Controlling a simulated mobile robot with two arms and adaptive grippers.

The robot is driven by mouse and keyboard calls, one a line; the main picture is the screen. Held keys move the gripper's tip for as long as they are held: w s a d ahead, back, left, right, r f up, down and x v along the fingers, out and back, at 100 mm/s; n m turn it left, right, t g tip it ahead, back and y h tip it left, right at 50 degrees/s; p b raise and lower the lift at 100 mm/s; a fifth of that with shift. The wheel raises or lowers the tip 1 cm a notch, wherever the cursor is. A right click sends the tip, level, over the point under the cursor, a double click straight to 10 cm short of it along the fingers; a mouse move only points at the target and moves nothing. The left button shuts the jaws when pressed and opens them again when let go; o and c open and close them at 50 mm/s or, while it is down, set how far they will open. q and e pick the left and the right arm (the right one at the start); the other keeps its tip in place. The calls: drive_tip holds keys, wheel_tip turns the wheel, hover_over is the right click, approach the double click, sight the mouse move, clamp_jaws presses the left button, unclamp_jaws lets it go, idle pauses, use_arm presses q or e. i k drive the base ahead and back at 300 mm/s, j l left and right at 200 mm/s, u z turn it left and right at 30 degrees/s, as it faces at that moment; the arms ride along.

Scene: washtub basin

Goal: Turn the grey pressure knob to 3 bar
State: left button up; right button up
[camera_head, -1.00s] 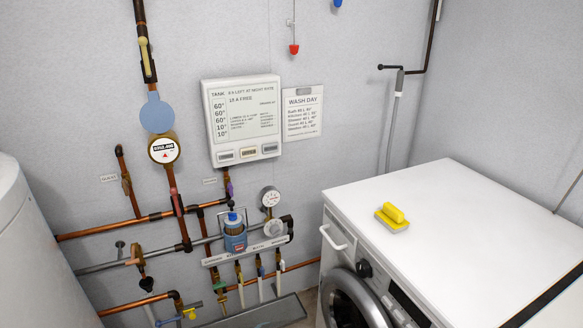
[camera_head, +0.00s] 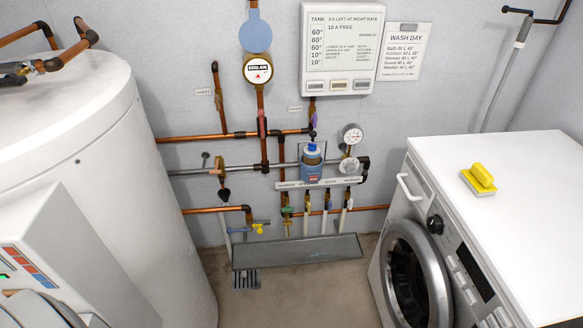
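A small round grey knob (camera_head: 349,165) sits on the pipework on the back wall, at the right end of the manifold. A white-faced pressure gauge (camera_head: 352,134) is just above it; its reading is too small to make out. A blue-capped filter unit (camera_head: 312,160) is to the left of the knob. Neither of my grippers shows in the head view.
A white washing machine (camera_head: 520,185) stands at the right with a yellow brush (camera_head: 479,179) on top. A large white tank (camera_head: 80,130) fills the left. A grey trough (camera_head: 298,251) lies below the pipes. The floor (camera_head: 300,295) between is clear.

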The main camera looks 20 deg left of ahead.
sight(351, 169)
drive_tip(key=i+u, duration=0.25)
drive_tip(key=u, duration=0.25)
drive_tip(key=i+l+u, duration=0.25)
drive_tip(key=u, duration=0.2)
